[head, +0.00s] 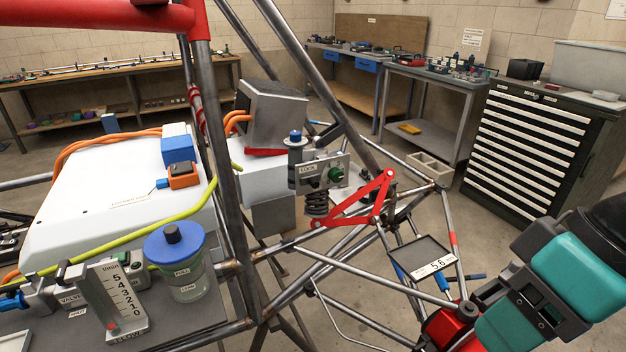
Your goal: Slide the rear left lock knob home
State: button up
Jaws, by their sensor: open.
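A grey plate marked LOCK (309,168) stands upright near the middle of the head view, behind the dark frame tube. A dark green round knob (336,174) sits at the plate's right side. I cannot tell how far along its travel it is, or whether it is the rear left one. A blue-capped post (296,137) rises at the plate's upper left. My teal and black arm enters at the lower right, well apart from the plate. I cannot make out my gripper's fingers.
A white box (95,200) with orange cables fills the left. A drawer cabinet (535,135) and benches stand behind, across open floor.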

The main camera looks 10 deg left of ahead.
aim_at(313, 180)
jog(key=z, duration=0.35)
jog(key=k, duration=0.3)
jog(key=u, duration=1.35)
jog(key=i, duration=0.5)
jog(key=u, duration=0.05)
